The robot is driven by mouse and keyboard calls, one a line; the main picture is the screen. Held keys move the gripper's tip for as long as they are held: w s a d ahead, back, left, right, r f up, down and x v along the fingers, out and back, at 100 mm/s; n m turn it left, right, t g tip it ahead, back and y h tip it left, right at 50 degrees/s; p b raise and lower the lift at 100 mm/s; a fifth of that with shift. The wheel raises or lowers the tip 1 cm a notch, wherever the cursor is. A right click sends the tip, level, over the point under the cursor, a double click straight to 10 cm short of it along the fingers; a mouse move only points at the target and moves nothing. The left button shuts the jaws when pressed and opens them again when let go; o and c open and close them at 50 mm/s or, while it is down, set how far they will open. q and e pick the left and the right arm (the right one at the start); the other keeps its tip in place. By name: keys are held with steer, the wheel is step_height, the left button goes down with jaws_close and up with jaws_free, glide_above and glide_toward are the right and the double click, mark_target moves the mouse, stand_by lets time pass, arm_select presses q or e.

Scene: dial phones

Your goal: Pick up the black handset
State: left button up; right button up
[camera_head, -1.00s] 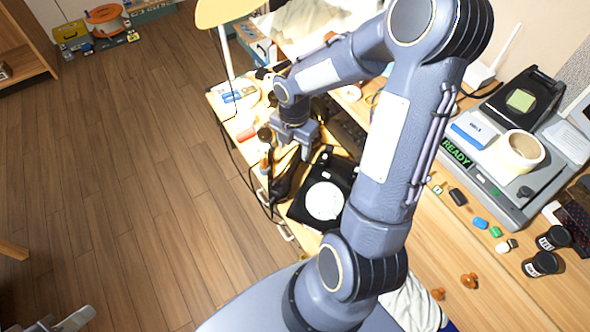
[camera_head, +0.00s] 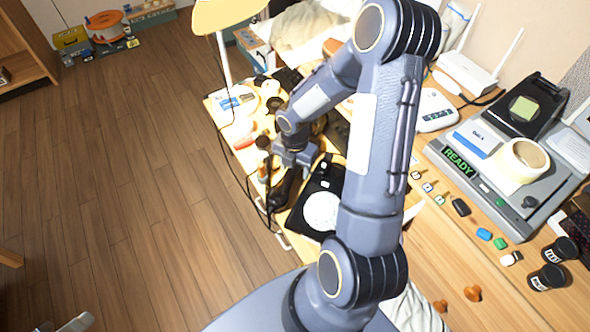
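A black dial phone (camera_head: 333,180) with a white round dial (camera_head: 321,211) sits on the wooden desk. The black handset (camera_head: 284,192) lies along the phone's left side, near the desk edge. My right gripper (camera_head: 292,164) is at the handset's far end, pointing down. Its fingertips overlap the dark handset, so I cannot tell whether they touch or grip it. A small part of what looks like my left gripper (camera_head: 75,323) shows at the bottom left, away from the desk.
A dark cord hangs off the desk's left edge. A lamp (camera_head: 226,15) stands at the desk's far end. A device with a READY display (camera_head: 458,163), a tape roll (camera_head: 523,160) and black canisters (camera_head: 546,277) stand at right. Open floor lies left.

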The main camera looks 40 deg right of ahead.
jaws_close()
steer(key=shift+r, duration=0.15)
